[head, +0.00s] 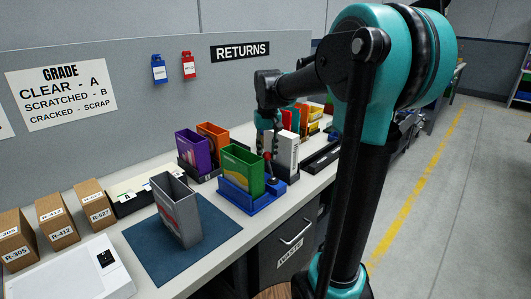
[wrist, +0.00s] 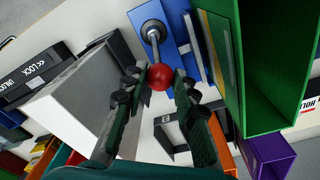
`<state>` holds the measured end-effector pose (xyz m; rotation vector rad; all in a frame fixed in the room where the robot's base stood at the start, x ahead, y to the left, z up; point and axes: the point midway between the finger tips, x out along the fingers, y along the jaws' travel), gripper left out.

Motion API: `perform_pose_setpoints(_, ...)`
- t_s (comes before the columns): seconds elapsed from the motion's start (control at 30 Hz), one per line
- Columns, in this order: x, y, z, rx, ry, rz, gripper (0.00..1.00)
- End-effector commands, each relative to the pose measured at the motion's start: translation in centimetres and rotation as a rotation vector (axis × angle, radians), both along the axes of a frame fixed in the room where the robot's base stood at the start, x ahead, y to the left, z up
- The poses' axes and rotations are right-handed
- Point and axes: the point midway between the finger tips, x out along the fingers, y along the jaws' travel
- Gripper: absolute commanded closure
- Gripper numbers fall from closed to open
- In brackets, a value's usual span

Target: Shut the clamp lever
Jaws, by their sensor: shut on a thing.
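The clamp lever (wrist: 154,48) is a metal rod with a red ball knob, rising from a pivot on a blue base (wrist: 179,18). Its red knob also shows in the head view (head: 267,156), beside the green open box (head: 243,172) that stands in the blue fixture (head: 250,206). My gripper (wrist: 161,80) has its two dark fingertips on either side of the red knob and is shut on it. In the head view my gripper (head: 268,145) reaches down over the fixture's right side and partly hides the lever. The lever's exact angle is hard to tell.
A white box (head: 286,148) stands close behind my gripper. Purple (head: 193,150) and orange (head: 213,135) boxes stand at the back left. A grey bin (head: 178,212) sits on a blue mat (head: 218,235). A dark part marked LOCK (wrist: 40,75) lies at left in the wrist view.

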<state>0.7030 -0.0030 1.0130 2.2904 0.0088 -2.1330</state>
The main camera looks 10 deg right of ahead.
Motion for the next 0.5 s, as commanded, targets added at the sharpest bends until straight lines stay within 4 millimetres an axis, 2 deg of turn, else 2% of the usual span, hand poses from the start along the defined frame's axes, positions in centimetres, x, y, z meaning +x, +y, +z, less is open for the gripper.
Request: perform_pose_setpoints(0.5, -3.9, -3.0, 0.2, 0.251, -0.349, -0.009, 1.0)
